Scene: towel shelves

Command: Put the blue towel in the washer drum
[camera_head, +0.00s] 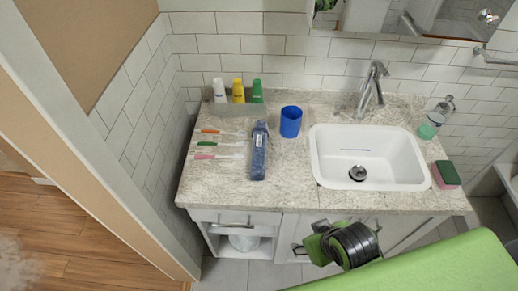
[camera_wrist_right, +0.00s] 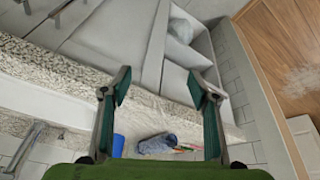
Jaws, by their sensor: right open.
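My right gripper (camera_wrist_right: 160,84) is open in the right wrist view, with nothing between its two fingers. My right arm reaches in from the lower right in the head view, its wrist in front of the counter's front edge. I cannot make out a blue towel or a washer drum in either view. A dark blue item with a white label (camera_head: 258,152) lies on the counter and looks like a bottle. It also shows beyond the fingers in the right wrist view (camera_wrist_right: 157,144). My left gripper is not in view.
A white sink (camera_head: 400,176) with a faucet (camera_head: 373,88) is set in the stone counter (camera_head: 215,180). A blue cup (camera_head: 291,121), tubes, toothbrushes and a sponge (camera_head: 446,175) stand or lie around it. An open cabinet shelf (camera_head: 243,256) is below. Wooden floor (camera_head: 90,240) shows at left.

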